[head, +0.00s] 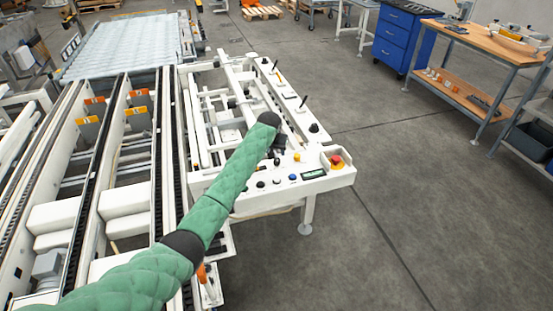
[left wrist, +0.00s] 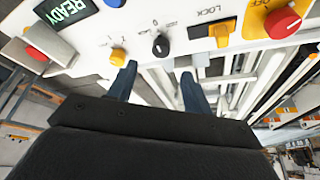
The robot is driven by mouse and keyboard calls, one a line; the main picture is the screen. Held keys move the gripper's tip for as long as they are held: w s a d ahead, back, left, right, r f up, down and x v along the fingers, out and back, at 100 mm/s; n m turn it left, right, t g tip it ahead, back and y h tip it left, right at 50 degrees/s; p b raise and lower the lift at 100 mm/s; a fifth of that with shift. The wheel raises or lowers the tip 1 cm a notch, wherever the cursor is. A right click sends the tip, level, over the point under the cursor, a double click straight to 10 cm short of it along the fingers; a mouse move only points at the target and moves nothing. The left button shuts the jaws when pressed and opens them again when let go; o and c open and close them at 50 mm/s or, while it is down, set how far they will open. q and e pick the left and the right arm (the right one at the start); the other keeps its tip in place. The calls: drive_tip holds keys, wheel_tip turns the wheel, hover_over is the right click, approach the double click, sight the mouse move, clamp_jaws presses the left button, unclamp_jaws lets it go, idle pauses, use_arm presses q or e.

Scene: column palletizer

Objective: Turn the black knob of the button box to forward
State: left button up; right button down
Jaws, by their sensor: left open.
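The black knob (left wrist: 160,46) with a white pointer mark sits on the white panel of the button box (left wrist: 85,45) in the left wrist view. My left gripper (left wrist: 158,72) is open and empty. Its two dark fingers stand on either side of the knob's line, with the knob beyond the tips and apart from them. In the head view my left gripper (head: 280,142) hangs over the white button box (head: 325,183), and the knob is too small to make out surely. My right gripper is in neither view.
The READY display (left wrist: 65,12) and a red button on yellow (left wrist: 281,22) are close by. A conveyor (head: 80,200) lies left; floor to the right is clear.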

sight(277, 160)
use_arm(q)
drive_tip(key=p+x, duration=0.2)
drive_tip(key=x, duration=0.5)
drive_tip(key=shift+w+a+f, duration=0.1)
drive_tip(key=shift+w+f, duration=0.1)
drive_tip(key=shift+f, duration=0.2)
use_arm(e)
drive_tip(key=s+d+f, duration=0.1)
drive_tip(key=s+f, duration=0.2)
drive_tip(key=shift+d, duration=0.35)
use_arm(q)
drive_tip(key=shift+c, duration=0.2)
drive_tip(key=c, duration=0.9)
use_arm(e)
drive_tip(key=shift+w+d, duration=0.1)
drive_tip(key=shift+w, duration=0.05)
